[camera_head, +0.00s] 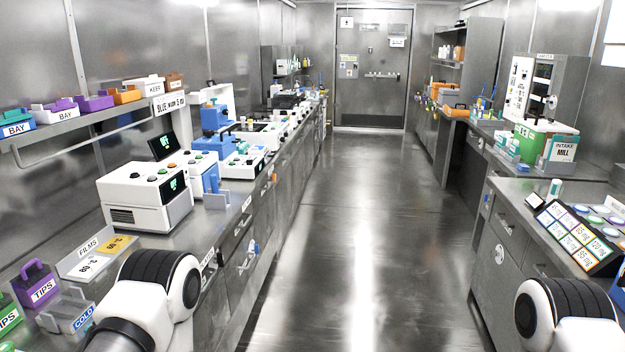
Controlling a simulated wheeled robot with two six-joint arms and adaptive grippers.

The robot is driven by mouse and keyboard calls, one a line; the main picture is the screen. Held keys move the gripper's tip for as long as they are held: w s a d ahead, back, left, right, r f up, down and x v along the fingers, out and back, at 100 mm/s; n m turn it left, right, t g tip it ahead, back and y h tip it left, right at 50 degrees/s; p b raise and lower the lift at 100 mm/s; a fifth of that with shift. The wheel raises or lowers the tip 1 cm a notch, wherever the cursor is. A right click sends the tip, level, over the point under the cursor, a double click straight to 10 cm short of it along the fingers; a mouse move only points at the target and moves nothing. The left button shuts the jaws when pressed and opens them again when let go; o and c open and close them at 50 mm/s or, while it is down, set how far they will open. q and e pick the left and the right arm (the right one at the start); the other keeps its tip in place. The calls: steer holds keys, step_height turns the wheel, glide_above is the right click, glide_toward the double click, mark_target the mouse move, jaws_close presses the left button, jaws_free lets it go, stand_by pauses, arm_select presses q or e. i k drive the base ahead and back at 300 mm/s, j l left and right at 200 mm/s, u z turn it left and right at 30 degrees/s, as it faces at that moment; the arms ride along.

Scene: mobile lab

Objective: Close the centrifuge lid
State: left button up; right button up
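No thing here can be named as the centrifuge with certainty. A white boxy machine (147,197) with side vents, top buttons and a small green-lit screen stands on the left bench; no raised lid shows on it. Just behind it is a white device (192,172) with buttons and its own lit screen. A dark tilted panel (164,147) with green text stands up behind these two; I cannot tell whether it is a lid or a display. Parts of both my arms show at the bottom edge, one left and one right. Both grippers are out of view.
A shelf (85,125) with labelled bins runs above. The floor (335,230) between is clear.

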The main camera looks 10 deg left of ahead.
mark_target(224, 92)
steer(key=i, duration=0.7)
steer(key=i+u, duration=0.15)
steer(key=i, duration=0.55)
steer(key=i+l, duration=0.1)
steer(key=i, duration=0.6)
steer(key=i+l+u, duration=0.15)
steer(key=i, duration=0.55)
steer(key=i+l+u, duration=0.2)
steer(key=i+u, duration=0.2)
steer(key=i+l+u, duration=0.4)
steer(key=i, duration=0.15)
steer(key=i+l+u, duration=0.4)
